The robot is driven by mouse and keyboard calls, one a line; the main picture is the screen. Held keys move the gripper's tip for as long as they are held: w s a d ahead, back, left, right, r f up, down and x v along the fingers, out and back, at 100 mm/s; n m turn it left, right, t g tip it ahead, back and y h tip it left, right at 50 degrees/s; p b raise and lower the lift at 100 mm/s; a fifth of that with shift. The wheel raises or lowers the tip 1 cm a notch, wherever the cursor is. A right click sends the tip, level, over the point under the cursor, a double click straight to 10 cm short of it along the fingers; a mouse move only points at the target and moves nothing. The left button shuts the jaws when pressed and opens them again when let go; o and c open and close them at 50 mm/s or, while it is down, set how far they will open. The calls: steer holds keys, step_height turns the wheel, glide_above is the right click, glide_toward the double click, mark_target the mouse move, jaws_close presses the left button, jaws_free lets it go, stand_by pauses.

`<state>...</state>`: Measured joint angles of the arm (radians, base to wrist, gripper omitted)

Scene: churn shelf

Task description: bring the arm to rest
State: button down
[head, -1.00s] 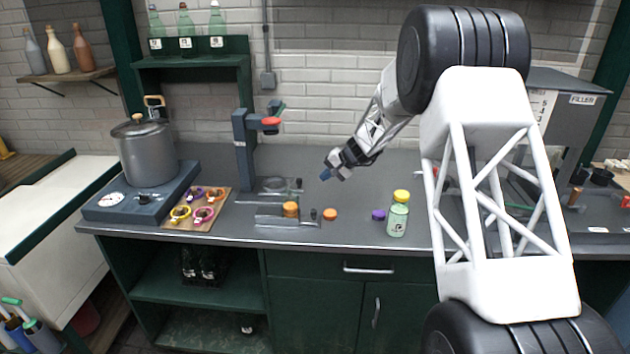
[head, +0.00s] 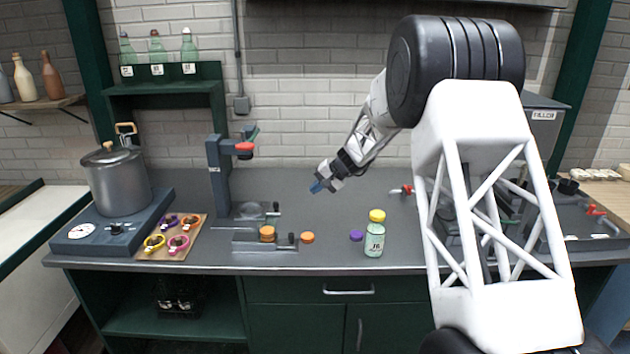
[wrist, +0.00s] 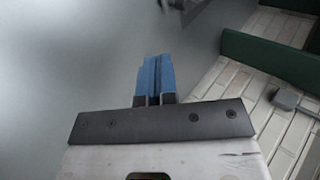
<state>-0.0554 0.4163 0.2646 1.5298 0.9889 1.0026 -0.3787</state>
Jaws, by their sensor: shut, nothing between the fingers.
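My gripper (head: 317,187) hangs in the air above the middle of the counter (head: 330,225), to the right of the capping press. Its blue fingertips also show in the wrist view (wrist: 154,78), shut together with nothing between them. My arm comes in from the right and covers part of the counter's right side. Nothing touches the gripper in either view.
A bottle with a yellow cap (head: 375,235), a purple cap (head: 356,236) and an orange cap (head: 307,238) stand near the front edge. The press (head: 216,175), a pot (head: 118,180) and a ring board (head: 190,240) are left. Counter around the gripper is clear.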

steer(key=s+d+r+h, duration=0.1)
steer(key=s+d+r, duration=0.3)
steer(key=s, duration=0.7)
steer(key=s+d+r+n+h, duration=0.1)
steer(key=s+d+r+h, duration=0.1)
steer(key=s+r, duration=0.65)
steer(key=s+d+r+h, duration=0.1)
steer(key=s+d+r, duration=0.2)
steer(key=s, duration=0.9)
steer(key=s+d+f+h, duration=0.1)
steer(key=s+d, duration=0.3)
steer(key=s, duration=1.2)
steer(key=s+d+f+t+h, duration=0.1)
steer(key=s+d+h, duration=0.3)
steer(key=s, duration=1.2)
steer(key=shift+s+d+f+n, duration=0.2)
steer(key=shift+s+d+n, duration=0.1)
steer(key=shift+d, duration=0.25)
